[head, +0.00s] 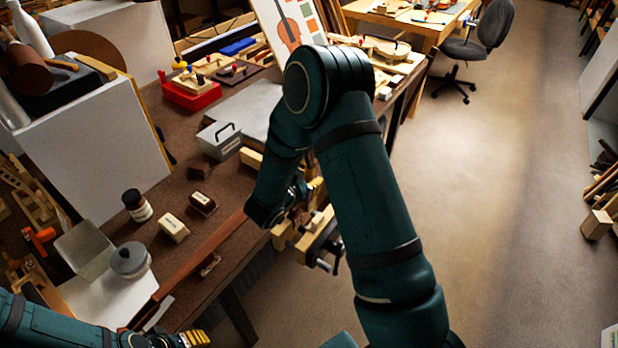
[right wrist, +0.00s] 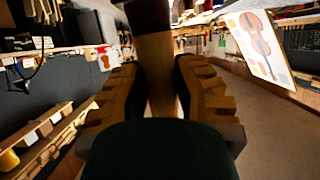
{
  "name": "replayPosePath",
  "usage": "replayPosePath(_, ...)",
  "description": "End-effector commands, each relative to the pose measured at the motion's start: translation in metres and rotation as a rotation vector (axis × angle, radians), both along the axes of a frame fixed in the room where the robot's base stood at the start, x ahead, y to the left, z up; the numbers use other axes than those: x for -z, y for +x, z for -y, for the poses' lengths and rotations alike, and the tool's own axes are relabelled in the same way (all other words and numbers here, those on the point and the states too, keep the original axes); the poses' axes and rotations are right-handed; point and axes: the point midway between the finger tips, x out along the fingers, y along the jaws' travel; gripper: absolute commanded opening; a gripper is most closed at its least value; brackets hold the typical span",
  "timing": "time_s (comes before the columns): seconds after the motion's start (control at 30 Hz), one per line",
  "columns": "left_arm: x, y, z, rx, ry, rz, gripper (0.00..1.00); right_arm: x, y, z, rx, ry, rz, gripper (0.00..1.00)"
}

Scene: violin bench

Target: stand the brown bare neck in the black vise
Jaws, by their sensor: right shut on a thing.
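My right gripper (head: 316,192) is mostly hidden behind my own right arm, near the bench's right edge. In the right wrist view, its two ridged fingers (right wrist: 155,75) are shut on a brown wooden piece, the bare neck (right wrist: 158,92). It stands lengthwise between the fingers, with a darker upper end. In the head view the neck is too hidden to make out. A wooden-jawed vise with a black screw and handle (head: 329,262) shows at the bench edge, just below the right gripper; it is partly covered by my arm. My left gripper (head: 193,339) is at the bottom left, its jaws unclear.
The brown bench (head: 190,262) holds a grey lidded jar (head: 131,261), a dark bottle (head: 136,205), small blocks (head: 173,228) and a grey toolbox (head: 219,139). A long reddish strip (head: 205,250) lies near its edge.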

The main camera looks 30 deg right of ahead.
Motion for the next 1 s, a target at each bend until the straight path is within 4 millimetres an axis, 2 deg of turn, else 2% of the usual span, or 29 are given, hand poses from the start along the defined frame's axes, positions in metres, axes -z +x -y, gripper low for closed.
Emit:
replayPosePath(0.1,0.011,0.000,0.000,0.001,0.000,0.000,0.47,0.014,0.000,0.000,-0.001,0.000,0.000,0.00)
replayPosePath(0.43,0.028,0.003,-0.001,0.000,0.001,0.008,0.47,0.041,0.000,0.000,-0.001,0.000,0.000,0.00)
replayPosePath(1.0,0.030,0.004,-0.001,-0.001,0.002,0.011,0.47,0.044,0.000,0.000,-0.001,0.001,0.001,0.00)
